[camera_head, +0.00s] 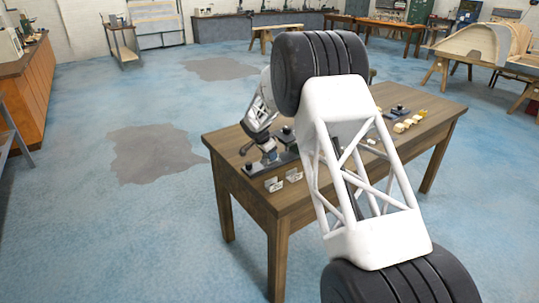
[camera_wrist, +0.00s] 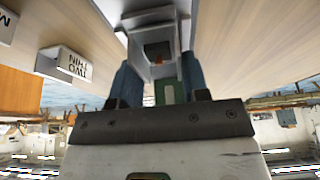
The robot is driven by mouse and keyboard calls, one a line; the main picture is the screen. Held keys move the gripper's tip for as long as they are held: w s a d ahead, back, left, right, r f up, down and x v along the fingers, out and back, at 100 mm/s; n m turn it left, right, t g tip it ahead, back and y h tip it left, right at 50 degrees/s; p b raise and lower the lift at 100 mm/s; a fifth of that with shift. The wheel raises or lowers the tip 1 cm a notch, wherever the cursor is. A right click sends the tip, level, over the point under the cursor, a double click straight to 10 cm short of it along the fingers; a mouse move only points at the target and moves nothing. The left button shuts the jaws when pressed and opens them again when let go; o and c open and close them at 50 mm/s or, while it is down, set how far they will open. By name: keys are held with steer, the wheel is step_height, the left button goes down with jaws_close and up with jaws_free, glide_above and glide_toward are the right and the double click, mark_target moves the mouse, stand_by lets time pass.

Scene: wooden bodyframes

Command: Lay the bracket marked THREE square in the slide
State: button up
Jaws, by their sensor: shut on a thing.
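My gripper (camera_head: 268,156) is low over the near left end of the wooden table in the head view. In the wrist view, my gripper (camera_wrist: 160,78) has its two blue-grey fingers shut on a pale grey bracket (camera_wrist: 152,17), seen end-on. No marking on the held bracket is readable. A white bracket marked TWO THIN (camera_wrist: 65,64) stands to the left in the wrist view, its writing upside down. In the head view, two small pale brackets (camera_head: 273,184) (camera_head: 293,175) stand near the front edge. A dark base (camera_head: 284,159) lies by the gripper; I cannot tell whether it is the slide.
Another marked piece (camera_wrist: 6,26) is cut off at the wrist view's left edge. Several cream blocks (camera_head: 405,125) and a dark fixture (camera_head: 398,110) sit farther right on the table (camera_head: 320,185). My arm hides the table's middle. The blue floor around is open.

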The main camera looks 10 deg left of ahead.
steer(key=shift+f, duration=0.2)
steer(key=o, duration=1)
steer(key=shift+r, duration=0.2)
steer(key=v, duration=1.2)
steer(key=shift+d, duration=0.1)
